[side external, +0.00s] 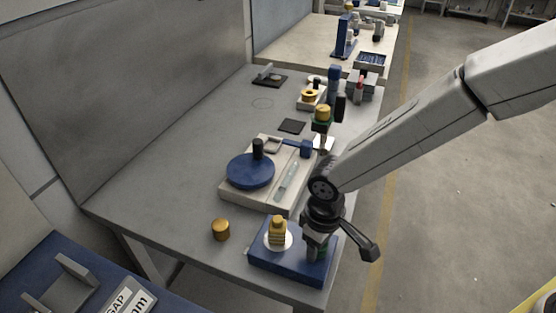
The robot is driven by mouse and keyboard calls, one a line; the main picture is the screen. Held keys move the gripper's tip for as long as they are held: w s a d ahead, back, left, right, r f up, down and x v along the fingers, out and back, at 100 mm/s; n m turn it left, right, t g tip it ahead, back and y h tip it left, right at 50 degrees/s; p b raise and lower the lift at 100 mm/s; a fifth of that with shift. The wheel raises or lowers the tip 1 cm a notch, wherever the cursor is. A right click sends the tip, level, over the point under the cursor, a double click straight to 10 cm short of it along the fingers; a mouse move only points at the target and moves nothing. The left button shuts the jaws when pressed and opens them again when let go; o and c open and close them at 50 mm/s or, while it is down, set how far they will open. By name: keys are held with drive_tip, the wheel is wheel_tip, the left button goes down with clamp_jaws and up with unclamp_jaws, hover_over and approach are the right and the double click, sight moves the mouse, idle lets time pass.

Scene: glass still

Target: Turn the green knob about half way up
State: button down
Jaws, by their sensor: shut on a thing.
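The green knob (324,243) is on the right part of a blue base (262,262) at the near end of the bench. Only a small part of it shows below and between my fingers. My gripper (317,244) points down over it and is shut on it. How far the knob is turned cannot be seen, as the gripper covers most of it. On the same base, left of my gripper, a ribbed yellow piece (277,230) stands upright on a white disc (286,241).
A brass cylinder (221,229) stands left of the base. Behind is a pale block (232,192) with a blue disc (250,171). A stand with a yellow top (323,113) is farther back. The bench's left side (165,175) is clear.

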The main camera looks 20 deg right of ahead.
drive_tip(key=m, duration=0.2)
drive_tip(key=shift+s+f+m, duration=0.1)
drive_tip(key=shift+f+m, duration=0.15)
drive_tip(key=shift+m, duration=0.05)
drive_tip(key=shift+c, duration=1.6)
unclamp_jaws()
drive_tip(key=shift+r, duration=0.1)
drive_tip(key=shift+r, duration=0.15)
drive_tip(key=shift+r, duration=2.45)
